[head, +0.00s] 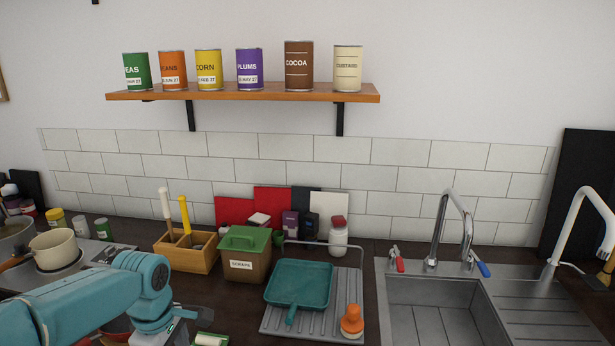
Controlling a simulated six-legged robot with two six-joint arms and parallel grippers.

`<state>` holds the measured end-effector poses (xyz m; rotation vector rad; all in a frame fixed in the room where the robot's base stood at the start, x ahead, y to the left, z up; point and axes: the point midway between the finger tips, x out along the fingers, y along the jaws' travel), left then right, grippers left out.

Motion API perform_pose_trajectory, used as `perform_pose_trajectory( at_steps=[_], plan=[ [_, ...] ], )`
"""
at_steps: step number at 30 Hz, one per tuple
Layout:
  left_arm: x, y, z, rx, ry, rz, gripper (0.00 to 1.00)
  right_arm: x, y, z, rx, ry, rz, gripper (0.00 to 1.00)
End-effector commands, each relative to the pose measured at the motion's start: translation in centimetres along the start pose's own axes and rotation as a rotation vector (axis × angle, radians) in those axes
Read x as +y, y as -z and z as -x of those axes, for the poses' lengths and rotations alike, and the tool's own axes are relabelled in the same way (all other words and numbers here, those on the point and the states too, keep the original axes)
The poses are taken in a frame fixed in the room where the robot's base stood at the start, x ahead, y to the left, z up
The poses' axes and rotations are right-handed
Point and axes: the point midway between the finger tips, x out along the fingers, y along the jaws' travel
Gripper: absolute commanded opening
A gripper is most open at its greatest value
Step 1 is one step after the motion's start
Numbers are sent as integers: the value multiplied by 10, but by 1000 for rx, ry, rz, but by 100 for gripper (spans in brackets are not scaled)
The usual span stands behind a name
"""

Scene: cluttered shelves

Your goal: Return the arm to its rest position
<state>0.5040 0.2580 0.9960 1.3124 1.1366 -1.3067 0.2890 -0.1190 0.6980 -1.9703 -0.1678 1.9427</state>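My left arm, teal, comes in from the lower left and bends down at its wrist over the counter. My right arm and gripper are not in view.
A wooden caddy (187,258), a green-lidded scraps bin (246,265) and a drainer (335,317) with a teal pan (299,284) stand right of my arm. A saucepan (54,250) sits behind it. Cans line the shelf (245,94). The sink (435,315) is right.

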Motion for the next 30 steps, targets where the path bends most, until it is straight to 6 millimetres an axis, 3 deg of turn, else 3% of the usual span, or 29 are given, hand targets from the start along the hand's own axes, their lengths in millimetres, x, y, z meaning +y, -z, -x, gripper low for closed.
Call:
perform_pose_trajectory(
  at_steps=[3, 11, 17, 22, 25, 27, 30],
  plan=[
    [-1, 4, -7, -2, 14, 8, 88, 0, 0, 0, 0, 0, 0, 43],
    [-28, -7, -74, -43, 197, -6, 88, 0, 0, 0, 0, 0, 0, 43],
    [-63, -34, -136, -121, 307, -56, 88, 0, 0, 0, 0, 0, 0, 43],
    [-114, -77, -206, -264, 352, -211, 88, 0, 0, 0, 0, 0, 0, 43],
    [-165, -119, -253, -399, 319, -382, 88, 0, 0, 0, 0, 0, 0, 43],
    [-200, -148, -276, -476, 236, -529, 88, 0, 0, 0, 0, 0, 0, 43],
    [-230, -172, -291, -497, 78, -740, 88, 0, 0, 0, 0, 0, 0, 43]
  ],
)
